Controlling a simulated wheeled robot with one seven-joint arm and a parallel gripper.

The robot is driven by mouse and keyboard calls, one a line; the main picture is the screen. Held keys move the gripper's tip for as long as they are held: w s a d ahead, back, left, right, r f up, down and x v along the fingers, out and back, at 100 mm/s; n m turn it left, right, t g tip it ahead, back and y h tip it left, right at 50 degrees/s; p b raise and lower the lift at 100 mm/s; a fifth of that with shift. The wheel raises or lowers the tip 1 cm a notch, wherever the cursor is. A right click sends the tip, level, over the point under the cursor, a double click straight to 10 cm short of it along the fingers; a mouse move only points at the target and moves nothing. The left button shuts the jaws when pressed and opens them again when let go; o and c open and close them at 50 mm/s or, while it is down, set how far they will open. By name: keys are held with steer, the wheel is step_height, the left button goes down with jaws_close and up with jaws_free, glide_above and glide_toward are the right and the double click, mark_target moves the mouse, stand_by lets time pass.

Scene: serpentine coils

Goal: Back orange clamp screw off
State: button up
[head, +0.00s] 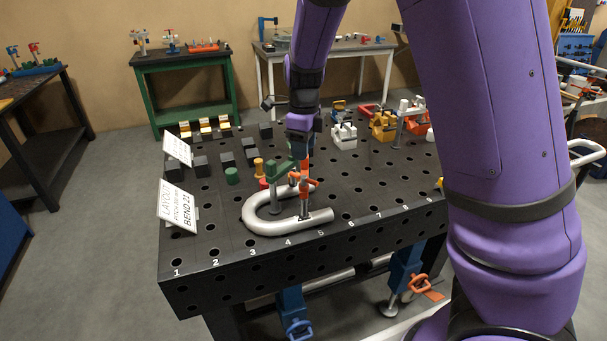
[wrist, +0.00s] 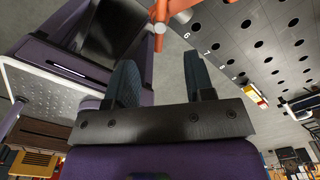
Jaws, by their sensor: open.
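An orange clamp (head: 304,186) stands on the silver bent tube (head: 262,228) near the front of the black perforated table. In the wrist view, an orange bar with a round end (wrist: 159,28) lies beyond my fingertips, near the gap between them. My gripper (head: 301,150) is above the orange clamp, pointing down; its fingers are hard to make out there. In the wrist view, my gripper (wrist: 160,70) is open, with nothing between its two dark fingers. The full length of the clamp screw is hard to make out.
A green clamp (head: 280,172) stands close left of the orange one. A white sign (head: 178,206) is at the left edge. The front right tabletop is mostly clear.

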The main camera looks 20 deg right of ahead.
mark_target(304, 177)
step_height(304, 177, down, 8)
steer(key=shift+f, duration=0.25)
jaws_close()
stand_by(0.3)
